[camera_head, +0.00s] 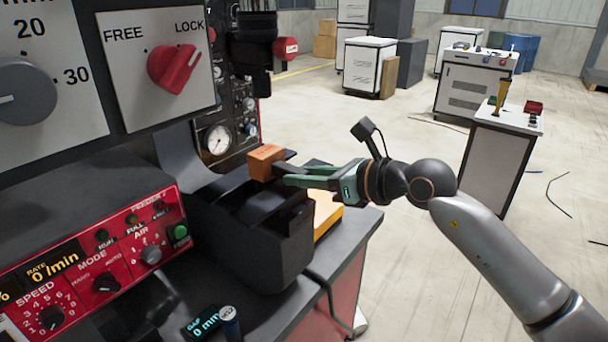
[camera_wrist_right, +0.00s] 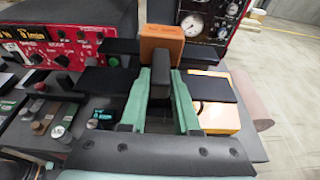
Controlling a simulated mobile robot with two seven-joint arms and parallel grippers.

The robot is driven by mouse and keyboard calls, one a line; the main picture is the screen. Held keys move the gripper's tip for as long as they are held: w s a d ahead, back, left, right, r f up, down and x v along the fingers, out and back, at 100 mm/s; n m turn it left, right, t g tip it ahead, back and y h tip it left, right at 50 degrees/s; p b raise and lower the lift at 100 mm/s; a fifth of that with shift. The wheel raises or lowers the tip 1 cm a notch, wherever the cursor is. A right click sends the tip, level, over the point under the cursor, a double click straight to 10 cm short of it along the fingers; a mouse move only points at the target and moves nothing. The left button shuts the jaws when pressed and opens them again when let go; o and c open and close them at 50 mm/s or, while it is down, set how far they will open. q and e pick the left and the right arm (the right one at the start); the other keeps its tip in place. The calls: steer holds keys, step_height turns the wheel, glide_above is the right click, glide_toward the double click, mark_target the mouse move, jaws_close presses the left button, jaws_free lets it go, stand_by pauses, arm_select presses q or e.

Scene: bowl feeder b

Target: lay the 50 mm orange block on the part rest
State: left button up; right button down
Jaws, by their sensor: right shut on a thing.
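The black fixture looks like the part rest, but I cannot be sure of this. Flat black plates (camera_wrist_right: 213,88) show on both sides of the fingers. Whether the block touches anything beneath is hidden. My left gripper is not in view.
A red control panel (camera_head: 95,265) and a FREE/LOCK knob (camera_head: 174,68) stand at the left. A pressure gauge (camera_head: 217,140) is behind the block. A yellow-orange box (camera_head: 327,214) is beside the fixture. A small display (camera_head: 204,322) is at the front.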

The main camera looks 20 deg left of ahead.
steer(key=shift+f+b, duration=0.3)
